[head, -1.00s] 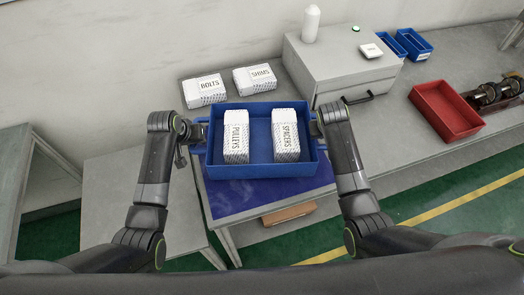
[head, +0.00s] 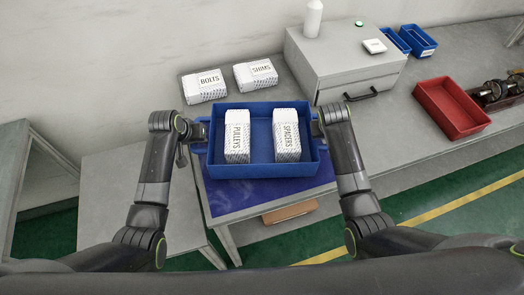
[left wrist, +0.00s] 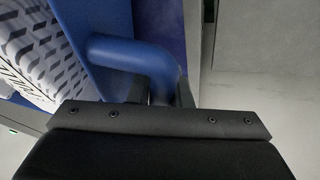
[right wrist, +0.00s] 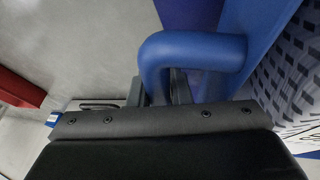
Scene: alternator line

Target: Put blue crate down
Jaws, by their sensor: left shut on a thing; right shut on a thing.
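The blue crate (head: 262,172) is held level between my two grippers, over a blue mat (head: 270,196) on the grey table. It holds two white boxes, PULLEYS (head: 237,137) and SPACERS (head: 286,136). My left gripper (head: 198,133) is shut on the crate's left handle, which also shows in the left wrist view (left wrist: 130,55). My right gripper (head: 318,129) is shut on the right handle, seen in the right wrist view (right wrist: 195,50). The crate hides much of the mat. I cannot tell whether its bottom touches the mat.
White boxes BOLTS (head: 205,87) and SHIMS (head: 256,74) stand behind the crate. A grey drawer cabinet (head: 345,70) is at the back right. A red tray (head: 450,108) and small blue bins (head: 418,42) lie farther right. A brown box (head: 290,211) shows below the table.

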